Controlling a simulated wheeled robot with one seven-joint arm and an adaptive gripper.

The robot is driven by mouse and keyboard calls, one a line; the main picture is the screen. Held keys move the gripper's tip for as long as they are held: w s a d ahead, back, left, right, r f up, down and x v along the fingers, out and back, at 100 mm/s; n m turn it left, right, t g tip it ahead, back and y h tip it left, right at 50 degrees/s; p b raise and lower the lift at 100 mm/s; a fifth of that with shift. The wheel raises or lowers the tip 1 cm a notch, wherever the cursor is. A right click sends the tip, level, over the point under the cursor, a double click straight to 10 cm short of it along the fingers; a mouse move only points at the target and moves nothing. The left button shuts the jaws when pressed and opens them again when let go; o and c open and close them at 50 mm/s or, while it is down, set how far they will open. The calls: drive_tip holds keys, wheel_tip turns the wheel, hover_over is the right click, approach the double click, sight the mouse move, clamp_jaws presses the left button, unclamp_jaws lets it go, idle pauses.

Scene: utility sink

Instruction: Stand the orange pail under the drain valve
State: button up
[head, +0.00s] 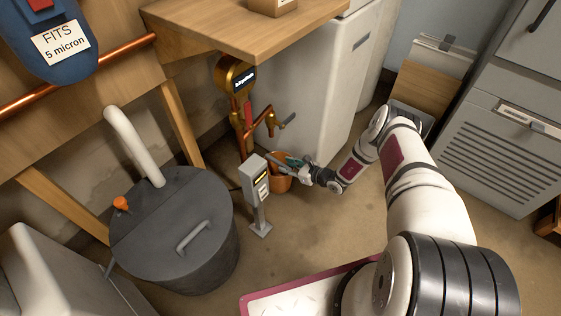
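The orange pail (281,184) is low on the floor beside the white cabinet, below the copper pipework. It looks upright. A grey post and my gripper hide part of it, and I cannot tell whether its base touches the floor. The drain valve (270,121) is on the copper and brass pipe assembly above the pail, with a grey lever to its right. My gripper (284,163) is at the pail's rim, reaching in from the right. The fingers are small and overlap the pail, so I cannot tell whether they grip it.
A grey post with a labelled box (257,180) stands just left of the pail. A dark lidded tank (185,235) is further left. The white cabinet (319,95) stands behind, under a wooden tabletop (235,25). Floor to the pail's lower right is clear.

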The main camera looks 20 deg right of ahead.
drive_tip(key=p+v, duration=0.2)
drive_tip(key=v, duration=0.4)
drive_tip(key=shift+s, duration=0.3)
drive_tip(key=shift+d, duration=0.2)
